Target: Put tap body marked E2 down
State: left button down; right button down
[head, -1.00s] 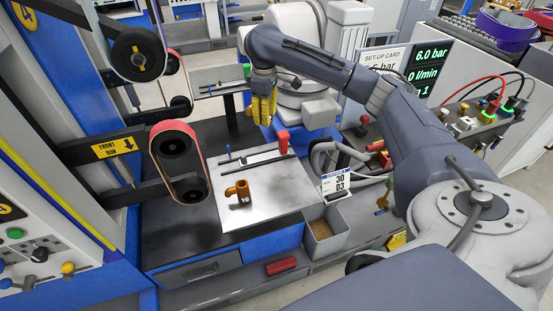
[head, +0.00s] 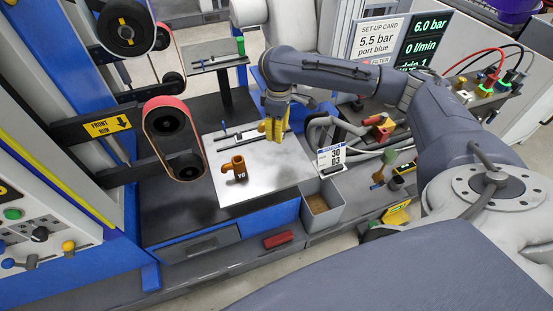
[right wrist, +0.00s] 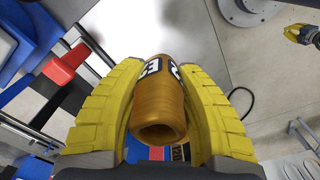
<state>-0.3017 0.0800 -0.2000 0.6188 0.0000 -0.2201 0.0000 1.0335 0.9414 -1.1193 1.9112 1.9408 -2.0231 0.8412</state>
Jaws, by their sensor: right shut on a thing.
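My right gripper (head: 277,138) has its yellow fingers pointing down at the back right part of the pale metal plate (head: 268,187). In the right wrist view its fingers (right wrist: 170,110) are shut on the sides of an orange-brown tap body (right wrist: 158,107), whose white label with dark marks appears to read E2. The tap body's round open end faces the camera. In the head view the fingers hide it, and I cannot tell whether it touches the plate. Another orange-brown tap body (head: 237,169) with a side spout stands at the plate's left.
A red belt unit (head: 170,135) stands close on the left. A label card (head: 331,158) and a grey bin (head: 322,212) stand at the right. The plate's front middle is clear.

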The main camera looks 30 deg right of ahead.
aim_at(277, 163)
notch_tip(277, 163, down, 14)
jog(key=shift+r, duration=0.15)
dwell(0.7)
jog(key=shift+f, duration=0.2)
jog(key=c, duration=1)
grip_release()
jog(key=shift+o, duration=0.2)
jog(key=shift+r, duration=0.1)
notch_tip(277, 163, up, 12)
jog(key=shift+s, duration=0.15)
jog(key=shift+d, duration=0.1)
